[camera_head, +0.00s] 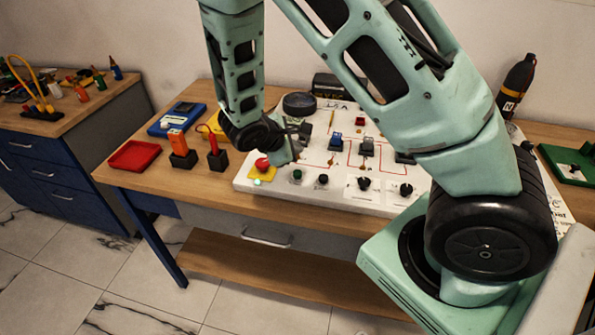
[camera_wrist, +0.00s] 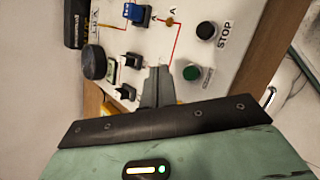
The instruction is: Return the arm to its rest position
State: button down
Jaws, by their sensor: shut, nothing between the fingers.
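My green arm reaches across the head view and bends down to the white control panel (camera_head: 330,187) on the wooden table. My gripper (camera_head: 290,153) is shut and empty, over the left part of the panel, close to the red button (camera_head: 262,164) on its yellow base. In the wrist view my gripper's closed grey fingers (camera_wrist: 158,80) lie in front of the panel (camera_wrist: 150,45), beside a green button (camera_wrist: 191,73). I cannot tell whether the fingertips touch the panel. My upper arm hides part of the panel's right side.
Left of the panel are a red tray (camera_head: 134,156), a blue meter (camera_head: 177,119), an orange tool (camera_head: 178,140) and a red-handled tool (camera_head: 213,143) in black stands. A dark bottle (camera_head: 516,84) stands at the back right. A second bench (camera_head: 75,125) is at left.

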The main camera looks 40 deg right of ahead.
dwell(0.5)
jog(key=s+a+r+m+y, duration=0.1)
jog(key=s+a+r+y, duration=0.2)
jog(key=s+a, duration=0.4)
jog(key=s+a+r+m+g+y, duration=0.1)
jog(key=s+a+r+y, duration=0.2)
jog(key=s+a+r, duration=0.3)
jog(key=s+a+r+m+g+y, duration=0.1)
jog(key=s+a+r+m+y, duration=0.1)
jog(key=s+a, duration=0.8)
notch_tip(320, 180, up, 3)
jog(key=shift+s+a+f+y, duration=0.2)
jog(key=shift+s+y, duration=0.35)
jog(key=shift+y, duration=0.25)
